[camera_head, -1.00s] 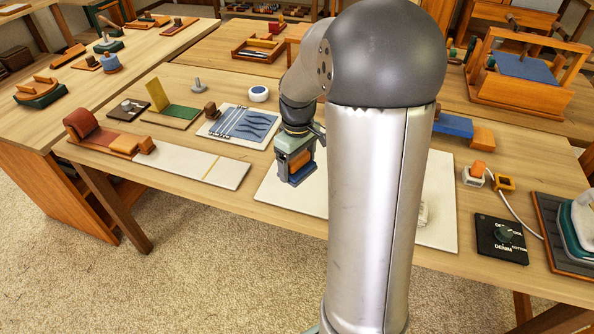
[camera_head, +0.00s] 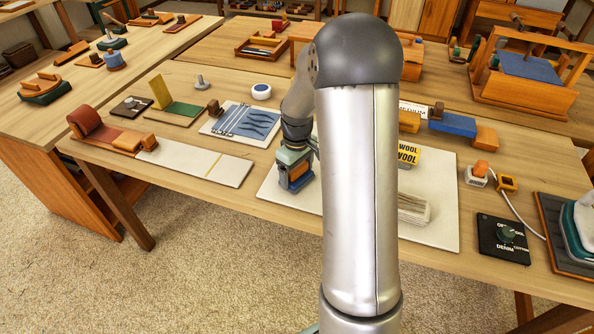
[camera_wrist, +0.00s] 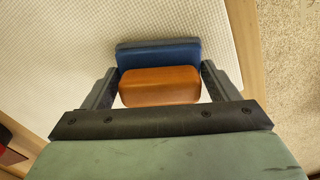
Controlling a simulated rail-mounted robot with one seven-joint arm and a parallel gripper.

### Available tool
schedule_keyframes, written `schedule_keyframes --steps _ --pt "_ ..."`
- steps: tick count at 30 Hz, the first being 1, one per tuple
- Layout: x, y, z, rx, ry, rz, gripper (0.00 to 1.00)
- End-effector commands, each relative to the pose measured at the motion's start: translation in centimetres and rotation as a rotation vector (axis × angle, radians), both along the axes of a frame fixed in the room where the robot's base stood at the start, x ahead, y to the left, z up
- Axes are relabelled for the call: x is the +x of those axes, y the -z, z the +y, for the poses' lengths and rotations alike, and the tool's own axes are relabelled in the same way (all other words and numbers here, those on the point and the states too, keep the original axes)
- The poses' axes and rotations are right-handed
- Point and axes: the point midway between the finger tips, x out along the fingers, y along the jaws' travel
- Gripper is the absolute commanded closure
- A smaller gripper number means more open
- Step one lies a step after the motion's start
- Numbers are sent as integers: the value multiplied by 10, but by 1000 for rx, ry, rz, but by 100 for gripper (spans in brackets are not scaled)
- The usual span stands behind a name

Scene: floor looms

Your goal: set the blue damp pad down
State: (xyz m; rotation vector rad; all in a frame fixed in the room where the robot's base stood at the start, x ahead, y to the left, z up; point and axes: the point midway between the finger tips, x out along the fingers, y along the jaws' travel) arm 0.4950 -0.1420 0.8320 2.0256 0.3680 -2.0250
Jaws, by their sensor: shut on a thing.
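My gripper (camera_head: 295,168) is shut on the orange wooden handle (camera_wrist: 160,86) of the blue damp pad (camera_head: 297,185). In the wrist view my gripper (camera_wrist: 159,76) has one finger at each end of the handle, and the blue pad (camera_wrist: 160,53) shows beyond it. The pad is over the left part of a cream textured mat (camera_head: 273,189), which fills much of the wrist view (camera_wrist: 70,60). I cannot tell whether the pad's underside touches the mat. My arm hides the middle of the mat.
A folded pale cloth (camera_head: 413,208) and a yellow WOOL card (camera_head: 409,154) lie on the right. A blue-patterned board (camera_head: 240,122) and a long white board (camera_head: 195,163) are left. Bare mat shows below the card.

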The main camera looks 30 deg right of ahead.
Motion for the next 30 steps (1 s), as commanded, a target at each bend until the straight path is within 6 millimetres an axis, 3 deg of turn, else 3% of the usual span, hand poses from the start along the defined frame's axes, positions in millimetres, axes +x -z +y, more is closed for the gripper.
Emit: schedule_keyframes --steps 1,2,3,4,14,30 --pt "0 3 0 0 0 0 37" --pt "0 3 0 0 0 0 16" --pt "0 2 0 0 0 0 5" --pt "0 2 0 0 0 0 0" --pt "0 -7 0 0 0 -2 0" --pt "0 -108 0 -1 0 -3 0"
